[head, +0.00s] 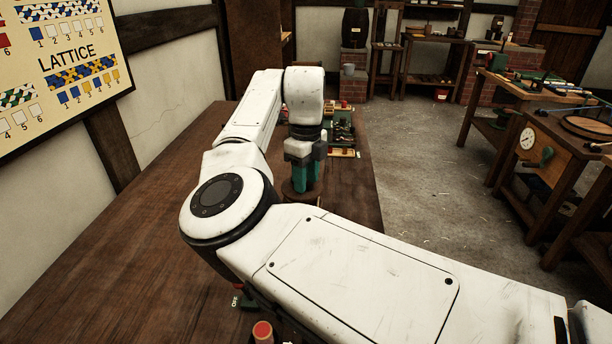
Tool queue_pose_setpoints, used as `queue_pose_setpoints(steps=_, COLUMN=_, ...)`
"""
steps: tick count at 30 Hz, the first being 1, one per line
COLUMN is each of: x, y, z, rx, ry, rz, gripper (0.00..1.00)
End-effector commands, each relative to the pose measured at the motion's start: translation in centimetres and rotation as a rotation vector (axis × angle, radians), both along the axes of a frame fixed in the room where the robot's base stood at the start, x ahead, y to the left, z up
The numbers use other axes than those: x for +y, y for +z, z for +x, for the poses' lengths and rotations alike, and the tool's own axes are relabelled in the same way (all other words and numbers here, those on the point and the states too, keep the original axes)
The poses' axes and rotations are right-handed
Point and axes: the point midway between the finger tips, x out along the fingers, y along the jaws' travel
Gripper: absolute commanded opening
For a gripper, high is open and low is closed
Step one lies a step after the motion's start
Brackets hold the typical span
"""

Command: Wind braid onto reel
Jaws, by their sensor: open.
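My gripper (305,186) points down over the long wooden table, with its two teal fingers a little apart and open. A round brown wooden piece (291,197) sits at the fingertips on the table. It may be the reel, but the fingers and my arm cover part of it. I cannot tell whether the fingers touch it. I cannot make out any braid; my white arm hides much of the table in front.
The wooden table (150,235) has bare space on the left. Behind the gripper stands a green machine (343,127) with small trays. A red button (262,330) is at the near edge. Benches (552,150) stand at right across open floor (430,165).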

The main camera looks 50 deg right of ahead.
Motion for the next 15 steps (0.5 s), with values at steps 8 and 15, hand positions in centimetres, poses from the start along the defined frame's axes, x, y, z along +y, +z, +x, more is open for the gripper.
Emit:
queue_pose_setpoints(steps=8, x=-0.01, y=0.03, z=0.0, rx=0.0, ry=0.0, rz=0.0, gripper=0.2)
queue_pose_setpoints(steps=15, x=-0.01, y=0.04, z=0.0, rx=0.0, ry=0.0, rz=0.0, gripper=0.0)
